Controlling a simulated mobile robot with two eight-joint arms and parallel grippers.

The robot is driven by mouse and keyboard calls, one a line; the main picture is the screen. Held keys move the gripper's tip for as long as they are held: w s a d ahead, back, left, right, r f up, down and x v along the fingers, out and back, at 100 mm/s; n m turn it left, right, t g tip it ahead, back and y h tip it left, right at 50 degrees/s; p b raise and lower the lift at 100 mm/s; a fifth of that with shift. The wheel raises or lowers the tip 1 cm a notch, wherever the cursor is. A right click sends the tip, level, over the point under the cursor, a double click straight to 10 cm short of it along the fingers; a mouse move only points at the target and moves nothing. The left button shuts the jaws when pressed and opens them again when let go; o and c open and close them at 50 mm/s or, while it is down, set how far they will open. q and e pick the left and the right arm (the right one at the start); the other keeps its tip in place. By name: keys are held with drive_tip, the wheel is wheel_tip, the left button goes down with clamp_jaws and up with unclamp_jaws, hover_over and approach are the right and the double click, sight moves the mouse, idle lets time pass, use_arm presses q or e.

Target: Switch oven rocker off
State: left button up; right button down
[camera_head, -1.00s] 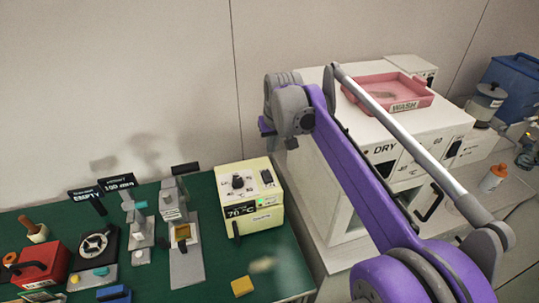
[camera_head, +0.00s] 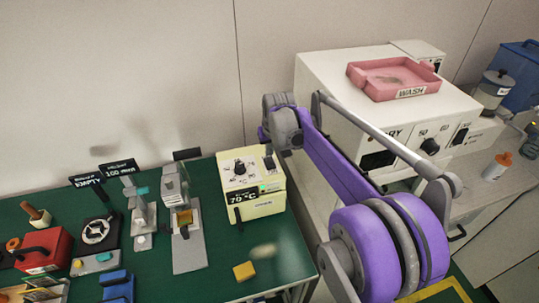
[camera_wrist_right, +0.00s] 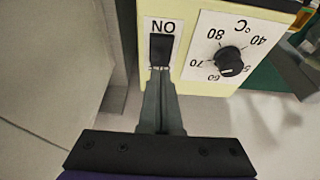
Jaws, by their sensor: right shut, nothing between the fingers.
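The pale yellow box (camera_head: 252,206) with a dial and a 70 °C display stands on the green bench; a green light shows on its front. Its black rocker (camera_head: 269,163) is at the right of the dial. In the right wrist view the panel is upside down: the rocker (camera_wrist_right: 161,48) sits beside the word ON, with the dial (camera_wrist_right: 229,61) to its right. My right gripper (camera_wrist_right: 160,72) is shut and empty, its tips at the rocker's lower edge in that view; I cannot tell if they touch. In the head view its fingers are not clearly visible. My left gripper is out of view.
A white DRY oven (camera_head: 330,84) with its own dial and rocker (camera_head: 461,133) stands to the right, a pink WASH tray (camera_head: 365,85) on top. A small press (camera_head: 188,244) stands left of the yellow box. A yellow block (camera_head: 244,271) lies in front.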

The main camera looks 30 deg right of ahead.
sight(270, 164)
drive_tip(key=shift+s+x, duration=0.25)
drive_tip(key=shift+x, duration=1)
drive_tip(key=shift+w+f, duration=0.15)
drive_tip(key=shift+f, duration=0.2)
drive_tip(key=shift+s+a, duration=0.1)
drive_tip(key=shift+s, duration=0.1)
drive_tip(key=shift+s, duration=0.15)
drive_tip(key=shift+s+a, duration=0.2)
drive_tip(key=shift+s, duration=0.4)
